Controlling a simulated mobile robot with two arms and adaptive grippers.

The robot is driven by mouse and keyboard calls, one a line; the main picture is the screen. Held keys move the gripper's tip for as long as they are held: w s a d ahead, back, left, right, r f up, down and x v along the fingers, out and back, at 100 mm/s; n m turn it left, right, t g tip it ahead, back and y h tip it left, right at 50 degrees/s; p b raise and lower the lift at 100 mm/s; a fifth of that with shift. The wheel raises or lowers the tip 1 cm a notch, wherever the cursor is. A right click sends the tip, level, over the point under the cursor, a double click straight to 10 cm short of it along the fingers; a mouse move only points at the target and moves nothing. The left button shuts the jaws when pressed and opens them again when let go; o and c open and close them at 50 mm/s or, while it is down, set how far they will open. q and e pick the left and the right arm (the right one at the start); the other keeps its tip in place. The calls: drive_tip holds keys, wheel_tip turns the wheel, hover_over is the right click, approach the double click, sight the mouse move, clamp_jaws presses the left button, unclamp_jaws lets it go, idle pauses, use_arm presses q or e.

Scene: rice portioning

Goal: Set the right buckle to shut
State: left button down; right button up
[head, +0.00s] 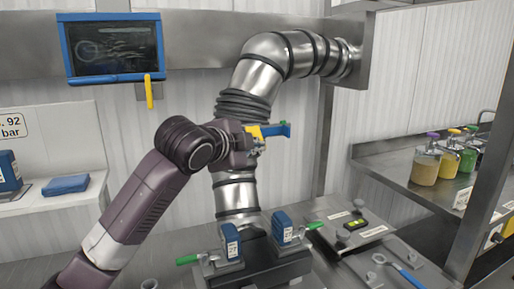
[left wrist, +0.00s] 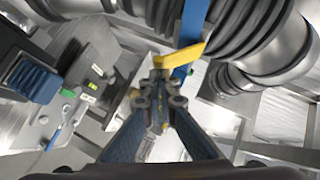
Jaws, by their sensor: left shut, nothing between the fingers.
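My left gripper (head: 243,142) is in front of the steel pipe, at the end of my purple arm. In the left wrist view its fingers (left wrist: 160,82) are closed and empty. Just beyond the tips is a yellow lever (left wrist: 178,57) on a blue bar (left wrist: 187,42); in the head view the yellow part (head: 256,132) and the blue bar (head: 276,130) show behind the gripper. Two green-handled latches sit low on the machine base, left (head: 190,259) and right (head: 315,225). I cannot tell whether the right buckle is the right latch or the yellow lever. Contact is unclear.
The steel pipe (head: 262,75) bends to the wall behind my gripper. Blue blocks (head: 231,240) stand on the dark base below. A blue wrench (head: 402,269) lies on the steel counter. Sauce jars (head: 427,165) stand at right. A blue-framed screen (head: 112,48) hangs upper left.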

use_arm(q)
drive_tip(key=shift+w+a+f+m+t+b, duration=0.1)
drive_tip(key=shift+w+f+m+t+b, duration=0.15)
drive_tip(key=shift+f, duration=0.2)
drive_tip(key=shift+w+a+f+m+t+b, duration=0.1)
drive_tip(key=shift+w+f+m+t, duration=0.1)
drive_tip(key=shift+f+t, duration=0.2)
drive_tip(key=shift+w+a+f+m+t+b, duration=0.1)
drive_tip(key=shift+w+f+m+t, duration=0.15)
drive_tip(key=shift+f, duration=0.2)
